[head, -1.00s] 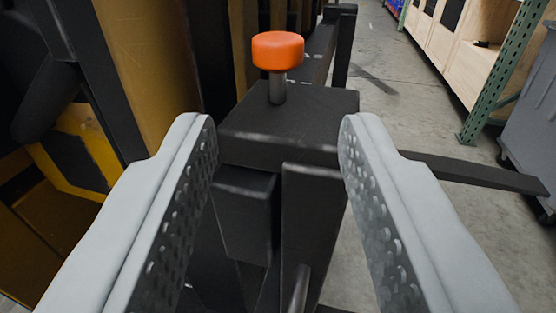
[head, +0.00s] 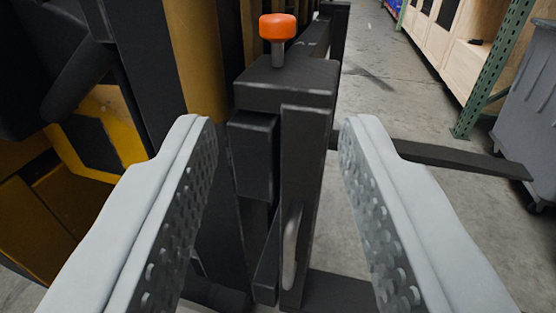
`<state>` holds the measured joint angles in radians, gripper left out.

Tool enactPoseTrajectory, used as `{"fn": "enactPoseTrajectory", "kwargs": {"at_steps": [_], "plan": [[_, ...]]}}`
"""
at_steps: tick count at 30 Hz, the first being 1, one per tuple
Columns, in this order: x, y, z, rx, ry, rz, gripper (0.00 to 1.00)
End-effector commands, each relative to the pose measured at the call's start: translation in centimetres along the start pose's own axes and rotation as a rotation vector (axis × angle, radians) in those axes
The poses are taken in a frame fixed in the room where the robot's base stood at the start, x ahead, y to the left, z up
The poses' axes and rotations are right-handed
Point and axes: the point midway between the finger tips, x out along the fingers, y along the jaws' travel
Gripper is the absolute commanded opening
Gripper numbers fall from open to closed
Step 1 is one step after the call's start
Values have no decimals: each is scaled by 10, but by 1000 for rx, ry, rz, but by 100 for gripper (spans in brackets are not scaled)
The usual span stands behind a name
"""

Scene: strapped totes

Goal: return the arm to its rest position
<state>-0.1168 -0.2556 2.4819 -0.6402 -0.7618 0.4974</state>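My gripper (head: 277,122) is open, with its two pale grey fingers spread wide and nothing between them. Beyond and between the fingers stands a dark metal post with a block-like top (head: 287,84). An orange knob (head: 277,27) on a short grey stem sits upright on that top. The knob is above and past the fingertips, and the fingers do not appear to touch it. The rest of my arm is out of view.
Yellow and black machinery (head: 95,140) fills the left side close by. A dark fork bar (head: 440,157) reaches right from the post. Wooden crates (head: 470,50), a green rack upright (head: 490,75) and a grey bin (head: 530,110) stand at the right. Concrete floor (head: 385,110) lies open between.

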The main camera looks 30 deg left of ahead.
Motion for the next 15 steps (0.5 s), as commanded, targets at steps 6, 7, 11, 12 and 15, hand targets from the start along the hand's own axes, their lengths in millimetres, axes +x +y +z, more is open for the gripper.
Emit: {"fn": "enactPoseTrajectory", "kwargs": {"at_steps": [6,7,11,12,15], "plan": [[-1,1,-2,-3,2,6,39],[-2,2,-5,-5,3,12,39],[-15,11,-24,-24,11,68,39],[-21,15,-33,-31,13,95,39],[-40,26,-57,-49,19,169,39]]}}
